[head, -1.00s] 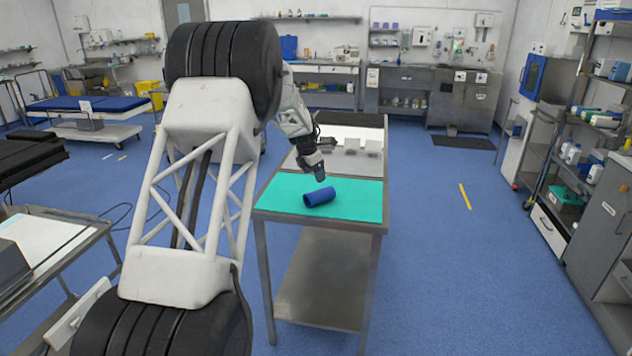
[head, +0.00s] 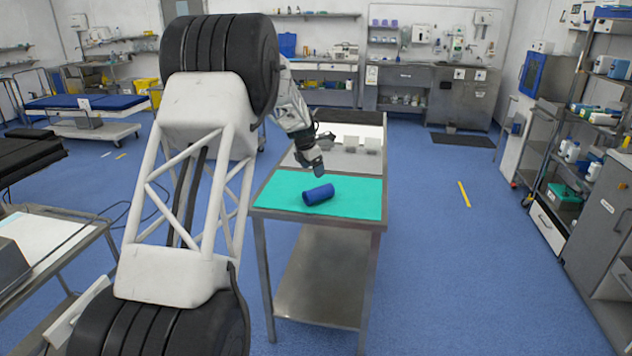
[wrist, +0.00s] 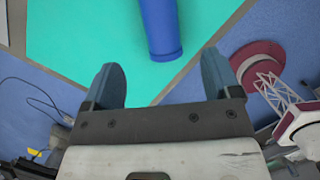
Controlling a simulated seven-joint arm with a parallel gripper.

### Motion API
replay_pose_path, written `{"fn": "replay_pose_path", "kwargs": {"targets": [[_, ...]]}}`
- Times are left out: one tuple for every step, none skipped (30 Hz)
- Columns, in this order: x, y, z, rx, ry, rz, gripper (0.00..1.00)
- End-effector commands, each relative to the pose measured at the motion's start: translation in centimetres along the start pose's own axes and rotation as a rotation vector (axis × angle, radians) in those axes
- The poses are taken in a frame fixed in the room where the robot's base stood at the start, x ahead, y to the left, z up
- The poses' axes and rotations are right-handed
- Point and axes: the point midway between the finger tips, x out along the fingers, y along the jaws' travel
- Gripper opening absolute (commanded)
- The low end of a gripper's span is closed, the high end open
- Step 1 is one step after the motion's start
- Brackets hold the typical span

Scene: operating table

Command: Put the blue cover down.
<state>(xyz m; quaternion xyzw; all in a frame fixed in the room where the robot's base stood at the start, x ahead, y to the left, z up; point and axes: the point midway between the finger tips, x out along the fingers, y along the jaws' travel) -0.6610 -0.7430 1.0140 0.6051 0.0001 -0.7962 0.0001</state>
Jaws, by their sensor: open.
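The blue cover (head: 318,195) is a rolled cylinder lying on its side on the green mat (head: 352,200) at the near end of the steel table. In the wrist view the blue cover (wrist: 162,28) lies beyond the fingertips, at the top middle. My gripper (head: 318,172) is just above and behind the cover in the head view. In the wrist view my gripper (wrist: 163,80) shows its two fingers spread wide with nothing between them. The cover is apart from the fingers.
Free mat lies right of the cover. A shelf unit (head: 580,150) stands far right.

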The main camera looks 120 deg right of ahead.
Motion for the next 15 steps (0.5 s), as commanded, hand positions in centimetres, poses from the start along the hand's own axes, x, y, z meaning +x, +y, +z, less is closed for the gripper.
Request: {"fn": "replay_pose_path", "kwargs": {"targets": [[0.1, 0.0, 0.0, 0.0, -0.001, 0.0, 0.83], [0.1, 0.0, -0.1, 0.0, -0.003, -0.001, 0.83], [0.4, 0.0, -0.1, 0.0, -0.008, -0.002, 0.83], [0.6, 0.0, -0.2, 0.0, -0.015, -0.003, 0.83], [1.0, 0.0, -0.3, 0.001, -0.022, -0.004, 0.83], [1.4, 0.0, -0.4, 0.002, -0.035, -0.006, 0.83], [1.9, 0.0, -0.5, 0.003, -0.047, -0.006, 0.83], [2.3, 0.0, -0.6, 0.004, -0.059, -0.007, 0.83], [2.9, 0.0, -0.8, 0.005, -0.074, -0.008, 0.83], [3.3, 0.1, -0.9, 0.004, -0.086, -0.007, 0.83], [3.6, 0.1, -1.0, 0.006, -0.096, -0.006, 0.83], [4.0, 0.1, -1.1, 0.005, -0.108, -0.005, 0.83], [4.2, 0.2, -1.2, 0.006, -0.114, -0.003, 0.83], [4.4, 0.2, -1.2, 0.006, -0.118, -0.003, 0.83], [4.5, 0.2, -1.2, 0.006, -0.122, -0.003, 0.83]]}}
